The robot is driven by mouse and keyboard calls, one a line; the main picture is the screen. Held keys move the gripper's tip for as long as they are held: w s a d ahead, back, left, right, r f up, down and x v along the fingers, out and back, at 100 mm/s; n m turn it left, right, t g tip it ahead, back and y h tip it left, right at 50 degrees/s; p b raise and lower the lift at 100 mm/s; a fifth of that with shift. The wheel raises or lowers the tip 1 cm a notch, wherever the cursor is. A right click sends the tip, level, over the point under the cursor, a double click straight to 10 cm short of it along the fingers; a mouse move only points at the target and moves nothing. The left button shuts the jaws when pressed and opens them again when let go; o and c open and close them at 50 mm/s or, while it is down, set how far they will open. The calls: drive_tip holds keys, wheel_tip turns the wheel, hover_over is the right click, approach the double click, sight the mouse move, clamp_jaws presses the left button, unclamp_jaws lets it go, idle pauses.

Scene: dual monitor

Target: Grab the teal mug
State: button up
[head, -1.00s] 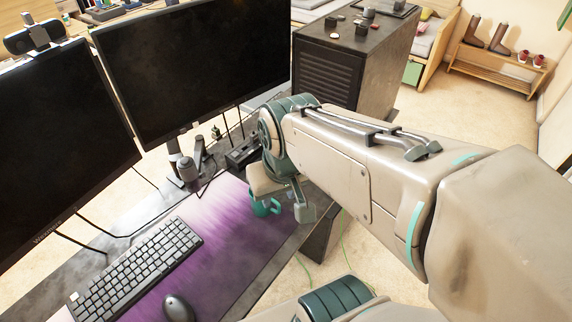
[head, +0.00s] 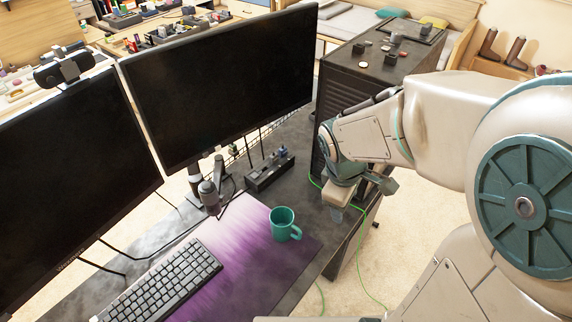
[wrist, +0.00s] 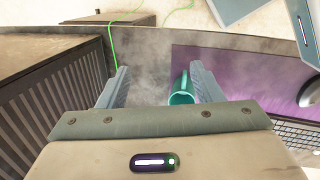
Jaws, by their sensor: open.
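The teal mug (head: 283,224) stands upright on the purple desk mat (head: 240,262), near its right end, with its handle toward the lower right. My gripper (head: 350,200) is to the right of the mug in the head view, over the desk's right edge, apart from it. In the wrist view my gripper (wrist: 160,85) is open, with two grey fingers spread. The mug also shows in the wrist view (wrist: 182,92), lying in line between the fingers, close to the right one and partly hidden by the gripper's body. Nothing is held.
A black computer tower (head: 375,85) stands just behind my gripper. Two monitors (head: 220,85) stand at the back left, with a microphone (head: 209,195) in front. A keyboard (head: 165,285) lies left of the mug. A green cable (head: 358,265) hangs by the desk's right edge.

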drive_tip(key=w+a+f+n+p, duration=0.2)
drive_tip(key=w+a+f+n, duration=0.25)
drive_tip(key=n, duration=0.35)
drive_tip(key=n+g+y+p, duration=0.1)
drive_tip(key=n+y+p, duration=0.1)
drive_tip(key=n, duration=0.5)
hover_over(297, 229)
wheel_tip(297, 229, down, 4)
drive_tip(key=f, duration=0.2)
drive_tip(key=f+b, duration=0.1)
drive_tip(key=f, duration=0.2)
drive_tip(key=f+b, duration=0.1)
drive_tip(key=f, duration=0.1)
drive_tip(key=shift+w+f, duration=0.25)
drive_tip(key=shift+w, duration=0.05)
drive_tip(key=shift+f, duration=3.2)
drive_tip(key=shift+b, duration=0.3)
drive_tip(key=c, duration=1.3)
drive_tip(key=shift+o, duration=0.2)
